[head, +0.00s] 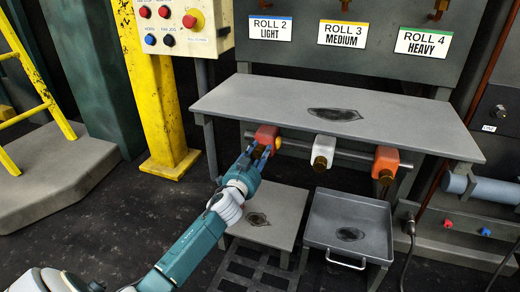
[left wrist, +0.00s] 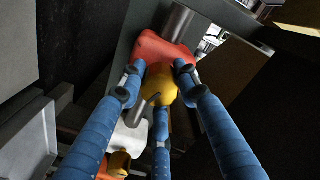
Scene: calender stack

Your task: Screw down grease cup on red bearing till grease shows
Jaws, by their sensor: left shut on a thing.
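The red bearing (head: 266,133) sits at the left end of a horizontal bar under the grey shelf. It also shows at the top of the left wrist view (left wrist: 158,48). Its brass-yellow grease cup (left wrist: 160,84) sits on the near side of the bearing. My left gripper (head: 262,152) is shut on this cup, with its blue fingers around it and the fingertips close against the red block. The fingers partly hide the cup in the head view. I see no grease that I can make out. My right gripper is not in view.
A white bearing (head: 323,151) and an orange bearing (head: 385,161) hang along the same bar to the right, each with a brass cup. The grey shelf (head: 270,98) lies just above. A low plate (head: 285,208) and a handled tray (head: 372,215) stand below. A yellow post (head: 152,90) rises at left.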

